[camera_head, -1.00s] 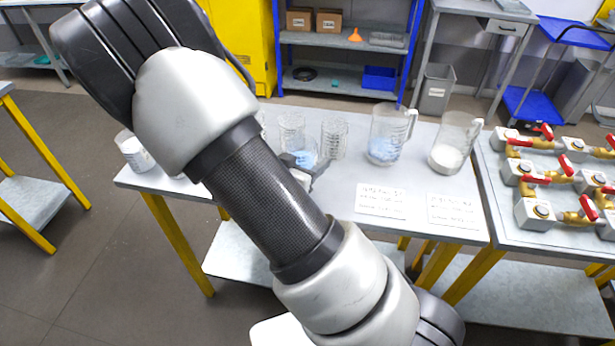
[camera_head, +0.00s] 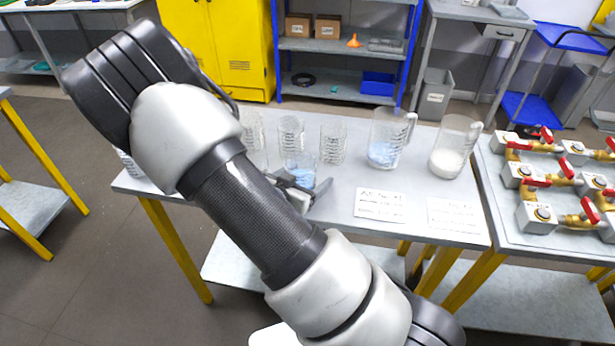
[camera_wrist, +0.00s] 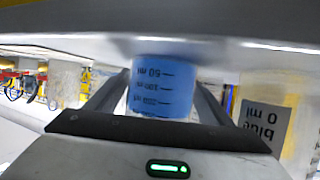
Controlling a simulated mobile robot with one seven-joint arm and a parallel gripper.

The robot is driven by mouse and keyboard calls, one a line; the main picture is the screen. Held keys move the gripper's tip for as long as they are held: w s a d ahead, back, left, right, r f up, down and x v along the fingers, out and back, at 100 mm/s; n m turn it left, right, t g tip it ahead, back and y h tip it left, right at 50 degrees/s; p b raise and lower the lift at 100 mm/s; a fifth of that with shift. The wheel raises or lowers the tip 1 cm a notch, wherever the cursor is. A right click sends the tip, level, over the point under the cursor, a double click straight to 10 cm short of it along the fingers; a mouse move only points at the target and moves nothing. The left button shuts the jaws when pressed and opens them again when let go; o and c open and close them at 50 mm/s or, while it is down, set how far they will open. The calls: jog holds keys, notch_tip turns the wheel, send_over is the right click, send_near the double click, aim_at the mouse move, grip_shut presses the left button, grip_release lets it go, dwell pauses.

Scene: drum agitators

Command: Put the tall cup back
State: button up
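A clear measuring cup with blue contents (camera_head: 301,172) is at my gripper (camera_head: 297,190), over the front middle of the table. The wrist view shows the blue cup (camera_wrist: 162,88) between the two fingers of my gripper (camera_wrist: 162,100), with upside-down ml marks on its wall. The fingers lie along both its sides and appear closed on it. I cannot tell whether its base touches the table. Several empty clear cups stand behind it, including a left one (camera_head: 253,138), a middle one (camera_head: 291,134) and a right one (camera_head: 333,142). I cannot tell which cup is the tall one.
A jug with blue contents (camera_head: 388,138) and a jug with white contents (camera_head: 452,147) stand to the right. Two printed cards (camera_head: 380,205) lie in front of them. A valve bench (camera_head: 560,236) adjoins the table's right side. A white-filled cup (camera_head: 130,165) is partly hidden behind my arm.

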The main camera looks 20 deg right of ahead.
aim_at(301, 179)
jog(key=shift+r, duration=0.2)
jog(key=p+v, duration=0.1)
jog(key=v, duration=1.1)
jog(key=shift+s, duration=0.1)
